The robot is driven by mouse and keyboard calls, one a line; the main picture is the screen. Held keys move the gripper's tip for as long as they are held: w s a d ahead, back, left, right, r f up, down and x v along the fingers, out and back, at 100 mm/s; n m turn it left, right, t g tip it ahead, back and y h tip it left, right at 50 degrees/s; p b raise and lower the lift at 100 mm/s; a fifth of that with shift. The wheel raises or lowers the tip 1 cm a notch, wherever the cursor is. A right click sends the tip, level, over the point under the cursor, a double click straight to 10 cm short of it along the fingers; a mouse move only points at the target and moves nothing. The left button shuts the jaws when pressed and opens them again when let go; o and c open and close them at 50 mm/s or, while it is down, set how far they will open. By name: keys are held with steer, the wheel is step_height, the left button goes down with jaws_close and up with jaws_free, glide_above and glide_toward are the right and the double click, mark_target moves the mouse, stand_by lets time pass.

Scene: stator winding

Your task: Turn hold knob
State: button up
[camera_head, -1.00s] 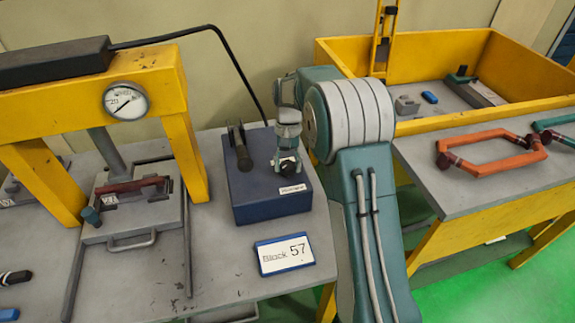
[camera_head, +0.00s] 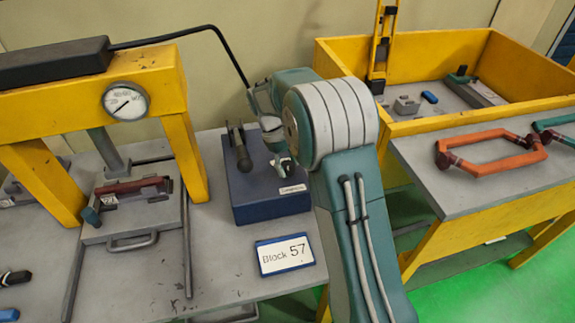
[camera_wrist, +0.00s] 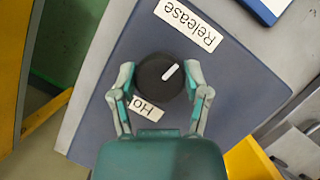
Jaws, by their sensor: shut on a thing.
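The round black knob (camera_wrist: 152,80) with a white pointer line sits on the dark blue control box (camera_head: 255,205). In the wrist view the pointer is tilted toward the upper right, on the side of the "Release" label (camera_wrist: 188,24). The label starting "Ho" (camera_wrist: 143,109) is partly covered below the knob. My gripper (camera_wrist: 160,86) is shut on the knob, with one finger on each side of it. In the head view my arm hides most of the knob and part of the gripper (camera_head: 284,165).
A dark lever (camera_head: 241,152) stands on the box, left of my gripper. A "Block 57" sign (camera_head: 285,254) lies in front. The yellow press frame (camera_head: 184,150) with a gauge (camera_head: 125,101) stands left. A yellow-walled bin (camera_head: 450,112) is at right.

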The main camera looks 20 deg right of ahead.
steer(key=shift+w+n+t+h, duration=0.15)
steer(key=shift+n+t+h, duration=0.15)
steer(key=shift+n, duration=0.5)
steer(key=o, duration=1.1)
steer(key=shift+a, duration=0.1)
steer(key=shift+o, duration=0.2)
steer(key=v, duration=1.2)
